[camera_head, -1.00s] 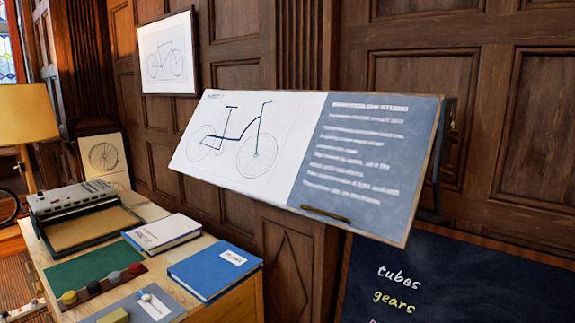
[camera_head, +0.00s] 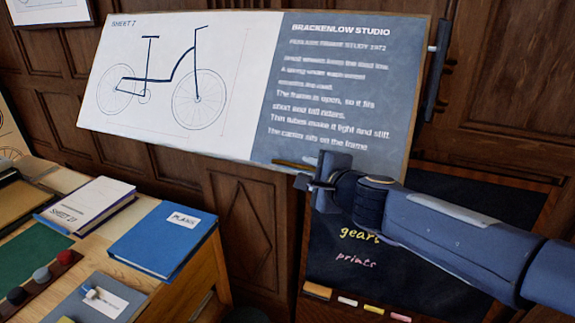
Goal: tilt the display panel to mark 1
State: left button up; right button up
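The display panel (camera_head: 250,90) is a wide tilted board on the wall, with a bicycle drawing on its white left part and text on its blue-grey right part. A short brass handle (camera_head: 290,164) sits at its lower edge. My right gripper (camera_head: 306,182) is at the lower edge, just right of and below the handle. Its fingers are small and dark, so I cannot tell if they are open or touch the handle. A dark bracket (camera_head: 436,70) shows at the panel's right side. No numbered mark is readable. My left gripper is not in view.
A wooden desk (camera_head: 195,295) at lower left bears a blue book (camera_head: 162,240), a white book (camera_head: 88,206) and several knobs. A chalkboard (camera_head: 385,255) with a chalk ledge stands below the panel, behind my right arm. A framed picture (camera_head: 48,10) hangs at upper left.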

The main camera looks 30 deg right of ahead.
aim_at(299, 166)
jog(key=b+x, duration=0.1)
jog(key=x, duration=0.3)
jog(key=shift+w+f+b, duration=0.25)
jog(key=shift+b, duration=0.05)
jog(key=shift+w, duration=0.7)
grip_shut()
